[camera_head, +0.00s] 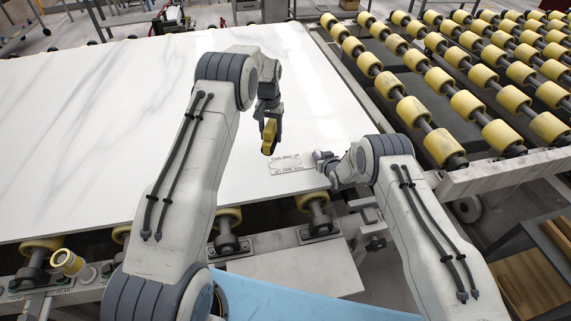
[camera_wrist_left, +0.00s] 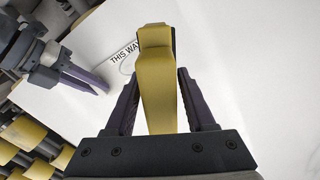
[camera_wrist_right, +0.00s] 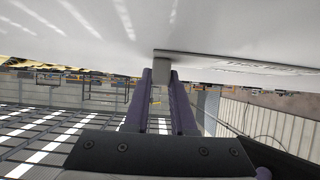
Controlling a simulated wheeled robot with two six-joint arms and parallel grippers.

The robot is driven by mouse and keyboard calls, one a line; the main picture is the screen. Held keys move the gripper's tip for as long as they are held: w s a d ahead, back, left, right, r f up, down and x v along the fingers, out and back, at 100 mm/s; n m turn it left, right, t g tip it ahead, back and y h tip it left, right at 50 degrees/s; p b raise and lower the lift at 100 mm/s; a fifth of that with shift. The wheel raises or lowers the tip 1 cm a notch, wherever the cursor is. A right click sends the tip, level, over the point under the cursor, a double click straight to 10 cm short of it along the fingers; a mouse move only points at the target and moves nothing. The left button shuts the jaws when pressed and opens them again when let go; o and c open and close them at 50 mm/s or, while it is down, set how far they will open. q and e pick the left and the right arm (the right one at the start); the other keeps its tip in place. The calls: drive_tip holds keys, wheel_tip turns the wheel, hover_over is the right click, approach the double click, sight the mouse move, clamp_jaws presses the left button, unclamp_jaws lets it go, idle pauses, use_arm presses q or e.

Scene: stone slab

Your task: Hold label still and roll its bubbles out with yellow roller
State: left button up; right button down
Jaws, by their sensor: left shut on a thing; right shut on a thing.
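The white label (camera_head: 287,166), printed with "THIS WAY UP", lies on the slab near its front right edge. The left wrist view shows part of its print (camera_wrist_left: 122,56); the roller hides the rest. My left gripper (camera_head: 269,128) is shut on the yellow roller (camera_head: 269,139), which is just above or at the label's far left side; contact is unclear. The roller (camera_wrist_left: 157,85) stands between the fingers in the left wrist view. My right gripper (camera_head: 319,161) is low at the label's right end, shut on a small grey end piece (camera_wrist_right: 161,68) that appears to belong to the label.
The white marbled stone slab (camera_head: 90,130) fills the left and middle and is mostly bare. A conveyor with yellow rollers (camera_head: 465,105) runs along the right. More yellow rollers (camera_head: 228,218) sit under the front edge. A blue surface (camera_head: 300,298) is nearest me.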

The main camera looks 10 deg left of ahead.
use_arm(q)
drive_tip(key=shift+f, duration=4.35)
drive_tip(key=shift+f, duration=1.1)
drive_tip(key=shift+w+d+f, duration=0.1)
drive_tip(key=shift+w+d, duration=0.4)
drive_tip(key=shift+d, duration=0.65)
drive_tip(key=shift+w+d, duration=0.45)
drive_tip(key=shift+d, duration=0.65)
drive_tip(key=shift+w+d+f, duration=0.1)
drive_tip(key=shift+w+d, duration=0.4)
drive_tip(key=shift+d, duration=0.65)
drive_tip(key=shift+r, duration=0.2)
